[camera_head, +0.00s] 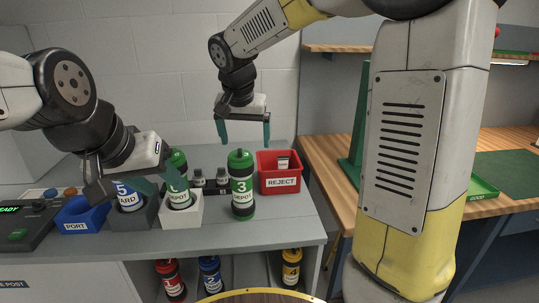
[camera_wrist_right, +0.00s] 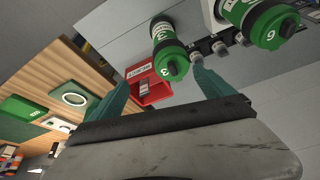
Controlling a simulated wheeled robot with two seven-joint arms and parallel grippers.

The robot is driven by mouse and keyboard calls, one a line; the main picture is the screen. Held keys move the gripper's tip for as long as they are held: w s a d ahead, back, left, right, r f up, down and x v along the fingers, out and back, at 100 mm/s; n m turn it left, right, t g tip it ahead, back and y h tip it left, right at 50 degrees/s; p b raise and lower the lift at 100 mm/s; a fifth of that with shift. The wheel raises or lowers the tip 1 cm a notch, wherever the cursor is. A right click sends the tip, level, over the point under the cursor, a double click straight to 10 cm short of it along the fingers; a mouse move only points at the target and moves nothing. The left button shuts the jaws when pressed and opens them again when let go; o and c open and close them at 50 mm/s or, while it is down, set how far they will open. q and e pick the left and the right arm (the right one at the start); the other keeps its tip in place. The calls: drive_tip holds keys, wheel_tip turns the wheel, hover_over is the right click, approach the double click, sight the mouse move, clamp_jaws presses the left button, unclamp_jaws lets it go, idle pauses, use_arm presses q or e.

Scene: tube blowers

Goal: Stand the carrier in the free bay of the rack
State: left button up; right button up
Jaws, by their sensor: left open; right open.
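A green-and-white carrier marked 3 (camera_head: 242,185) stands upright on the grey counter; it also shows in the right wrist view (camera_wrist_right: 170,52). A green carrier marked 6 (camera_wrist_right: 265,25) stands in a white holder (camera_head: 182,214). A blue-and-white carrier marked 5 (camera_head: 128,196) stands in a dark grey holder, partly behind my left gripper. My left gripper (camera_head: 128,190) is open in front of carriers 5 and 6; contact is unclear. My right gripper (camera_head: 245,132) is open and empty, above and behind carrier 3. I cannot tell which structure is the rack or its free bay.
A red REJECT bin (camera_head: 281,184) holds a small item right of carrier 3. A low dark fixture (camera_head: 212,183) with silver knobs is behind the carriers. A blue PORT holder (camera_head: 80,217) is left. Carriers red 1 (camera_head: 171,280), blue 2 (camera_head: 210,274) and yellow 4 (camera_head: 291,268) stand below the counter.

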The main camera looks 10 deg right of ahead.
drive_tip(key=s+d+n+y, duration=0.1)
drive_tip(key=s+d, duration=0.3)
drive_tip(key=s, duration=0.3)
drive_tip(key=s+d+r+n+t+y, duration=0.1)
drive_tip(key=s+d, duration=0.3)
drive_tip(key=s, duration=0.3)
drive_tip(key=s+d+n+t, duration=0.1)
drive_tip(key=s+d, duration=0.3)
drive_tip(key=s, duration=0.3)
drive_tip(key=shift+d+r+y, duration=0.2)
drive_tip(key=shift+d+y, duration=0.05)
drive_tip(key=shift+y, duration=0.15)
drive_tip(key=shift+s, duration=0.1)
